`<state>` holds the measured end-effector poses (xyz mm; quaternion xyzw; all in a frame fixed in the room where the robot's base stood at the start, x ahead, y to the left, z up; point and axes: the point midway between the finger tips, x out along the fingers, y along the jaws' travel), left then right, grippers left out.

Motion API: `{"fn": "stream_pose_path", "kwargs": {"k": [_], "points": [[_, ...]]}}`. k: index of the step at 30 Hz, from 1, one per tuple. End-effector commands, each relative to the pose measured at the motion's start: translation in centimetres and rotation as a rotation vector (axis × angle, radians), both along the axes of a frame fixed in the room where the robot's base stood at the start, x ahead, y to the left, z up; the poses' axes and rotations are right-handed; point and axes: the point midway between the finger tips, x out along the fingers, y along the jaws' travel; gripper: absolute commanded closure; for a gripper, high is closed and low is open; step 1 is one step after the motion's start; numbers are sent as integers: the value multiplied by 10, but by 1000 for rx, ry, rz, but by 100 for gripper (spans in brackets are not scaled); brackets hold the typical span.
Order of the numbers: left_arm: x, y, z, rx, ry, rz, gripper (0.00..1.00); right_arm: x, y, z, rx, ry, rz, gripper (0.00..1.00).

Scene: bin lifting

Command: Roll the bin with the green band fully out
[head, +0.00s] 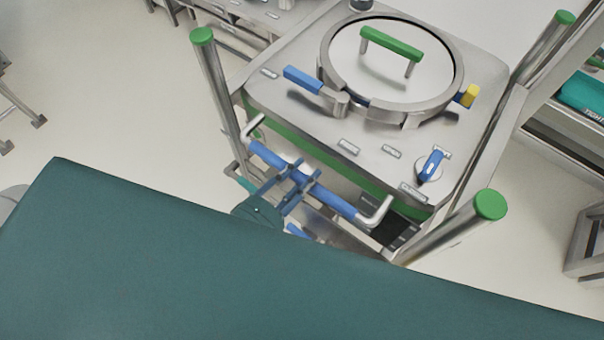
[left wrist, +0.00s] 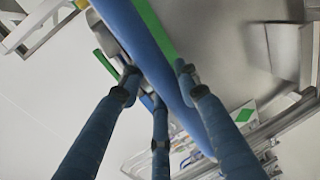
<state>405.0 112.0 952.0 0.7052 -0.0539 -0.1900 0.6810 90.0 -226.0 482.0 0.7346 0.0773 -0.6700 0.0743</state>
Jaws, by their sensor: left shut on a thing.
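The steel bin (head: 290,125) with the green band (head: 375,197) stands among upright metal posts in the head view. A blue bar handle (head: 340,203) with bent metal ends runs along its near side. My left gripper (head: 299,185) is shut on this handle near its middle. In the left wrist view, the fingers of my left gripper (left wrist: 157,80) lie on both sides of the blue handle (left wrist: 150,45), and part of the green band (left wrist: 152,24) shows behind it. The lower part of the bin is mostly hidden. My right gripper is not in view.
Green-capped posts (head: 215,85) stand close around the bin, one near right (head: 455,228). The lid has a green handle (head: 392,44) and a blue lever (head: 303,79). Shelving with teal items (head: 582,95) is at right. Bare floor (head: 120,100) lies to the left.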

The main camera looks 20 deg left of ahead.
Motion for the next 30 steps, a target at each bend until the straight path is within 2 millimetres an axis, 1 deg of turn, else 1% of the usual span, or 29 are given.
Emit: {"fn": "stream_pose_path", "kwargs": {"k": [6,9,12,13,14,15,16,22,25,28,30], "points": [[-15,5,-2,2,4,-1,100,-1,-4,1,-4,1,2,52],[-14,5,-2,2,5,0,100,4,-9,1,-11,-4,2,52],[-15,5,-3,2,7,-1,100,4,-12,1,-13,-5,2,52],[-15,5,-3,2,7,-1,64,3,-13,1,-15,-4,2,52],[-15,5,-3,2,7,-1,58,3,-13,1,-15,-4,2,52],[-15,5,-3,2,7,-1,50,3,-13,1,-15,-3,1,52],[-15,5,-3,2,6,-1,48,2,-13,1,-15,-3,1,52],[-14,5,-1,1,3,0,48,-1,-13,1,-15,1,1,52],[-15,5,-1,1,2,0,48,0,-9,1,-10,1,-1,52],[-23,8,0,3,4,-1,48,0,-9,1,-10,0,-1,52],[-32,11,2,4,5,-3,48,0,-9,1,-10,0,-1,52]]}}
